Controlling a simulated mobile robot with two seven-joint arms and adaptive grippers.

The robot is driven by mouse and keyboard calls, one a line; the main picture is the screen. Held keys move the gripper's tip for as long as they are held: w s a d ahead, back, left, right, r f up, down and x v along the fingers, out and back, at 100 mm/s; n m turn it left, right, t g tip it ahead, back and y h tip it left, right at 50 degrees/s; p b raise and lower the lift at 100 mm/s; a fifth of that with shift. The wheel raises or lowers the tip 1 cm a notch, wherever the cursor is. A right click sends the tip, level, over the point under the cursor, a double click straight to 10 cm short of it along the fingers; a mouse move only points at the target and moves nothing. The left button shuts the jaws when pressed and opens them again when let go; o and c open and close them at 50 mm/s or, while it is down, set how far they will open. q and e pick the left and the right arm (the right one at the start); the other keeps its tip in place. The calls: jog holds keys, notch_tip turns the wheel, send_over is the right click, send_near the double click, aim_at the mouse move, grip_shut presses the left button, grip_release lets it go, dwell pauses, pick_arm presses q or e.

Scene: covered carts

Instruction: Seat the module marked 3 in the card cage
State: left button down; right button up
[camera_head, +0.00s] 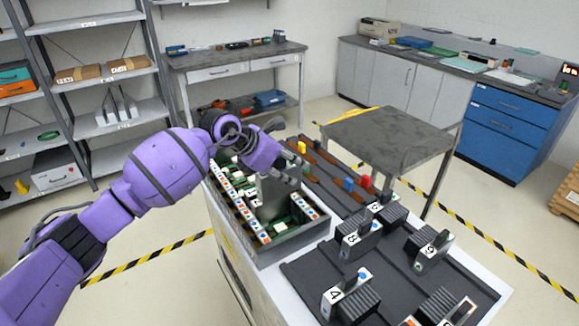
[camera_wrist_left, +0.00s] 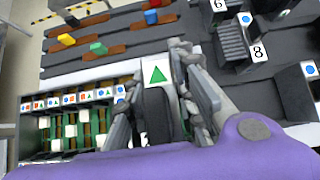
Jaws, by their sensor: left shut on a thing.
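My left gripper (camera_head: 282,165) is shut on a grey module (camera_head: 271,196) with a dark handle. In the left wrist view the fingers (camera_wrist_left: 165,105) stand on either side of the module's black handle (camera_wrist_left: 155,112), and its white label (camera_wrist_left: 158,75) shows a green triangle. I cannot read its number with certainty. The card cage (camera_head: 292,238) is an open grey box with green boards and label strips, also in the left wrist view (camera_wrist_left: 72,95). The module is upright at the cage; its lower edge is hidden, so I cannot tell how deep it sits. My right gripper is not in view.
A black rack (camera_head: 300,268) at front right holds several modules, among them 4 (camera_head: 335,295), 8 (camera_head: 350,238) and 9 (camera_head: 431,248). A dark tray with coloured blocks (camera_head: 350,184) lies behind the cage. A grey cart (camera_head: 385,133) stands beyond; its top is bare.

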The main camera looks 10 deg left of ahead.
pick_arm(q)
jog(key=shift+f, duration=0.65)
jog(key=shift+f+b, duration=0.5)
jog(key=shift+f, duration=1.1)
jog(key=shift+f+b, duration=0.4)
jog(key=shift+f, duration=0.05)
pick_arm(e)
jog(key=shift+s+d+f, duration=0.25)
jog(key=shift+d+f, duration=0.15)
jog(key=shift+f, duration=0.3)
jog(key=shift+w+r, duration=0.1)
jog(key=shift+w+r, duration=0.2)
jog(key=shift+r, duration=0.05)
pick_arm(q)
jog(key=shift+f+b, duration=1.2)
jog(key=shift+f, duration=2.9)
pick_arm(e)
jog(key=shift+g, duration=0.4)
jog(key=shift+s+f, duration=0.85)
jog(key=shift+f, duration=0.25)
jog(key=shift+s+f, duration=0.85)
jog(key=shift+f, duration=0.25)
